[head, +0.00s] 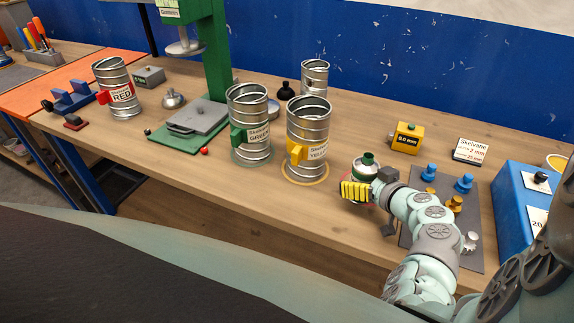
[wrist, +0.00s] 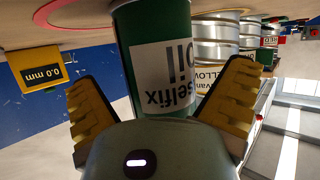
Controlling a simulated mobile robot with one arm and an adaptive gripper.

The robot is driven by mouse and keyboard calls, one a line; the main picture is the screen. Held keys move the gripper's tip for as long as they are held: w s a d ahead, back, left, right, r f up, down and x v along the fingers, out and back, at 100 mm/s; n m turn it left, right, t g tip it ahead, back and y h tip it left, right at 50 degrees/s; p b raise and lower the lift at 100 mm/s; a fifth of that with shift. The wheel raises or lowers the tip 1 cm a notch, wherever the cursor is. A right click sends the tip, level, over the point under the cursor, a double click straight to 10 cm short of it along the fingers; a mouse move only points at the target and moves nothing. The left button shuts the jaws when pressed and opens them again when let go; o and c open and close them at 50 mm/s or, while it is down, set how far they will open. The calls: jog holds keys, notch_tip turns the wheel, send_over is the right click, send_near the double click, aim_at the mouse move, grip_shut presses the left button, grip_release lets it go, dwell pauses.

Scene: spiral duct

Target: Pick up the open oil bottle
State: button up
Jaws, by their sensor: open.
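A green oil bottle with a white label (wrist: 163,75) stands between the two spread yellow fingers of my gripper (wrist: 163,95) in the wrist view, which is upside down. Gaps show between the bottle and both fingers. In the head view the bottle's dark green top (head: 368,159) shows just behind my gripper (head: 355,191), which hides much of its body. The bottle stands upright on the bench in a red ring. I cannot tell whether its mouth is uncapped.
Spiral duct pieces with yellow (head: 309,130), green (head: 248,115) and red (head: 117,88) tags stand to the left. A yellow gauge box (head: 406,138) is behind right. A grey board with blue and brass knobs (head: 428,235) and a blue box (head: 525,205) are right.

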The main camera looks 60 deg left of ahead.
jog(key=shift+a+f, duration=0.2)
jog(key=shift+a, duration=0.25)
jog(key=shift+d, duration=0.1)
jog(key=c, duration=1.4)
jog(key=shift+w+r, duration=0.1)
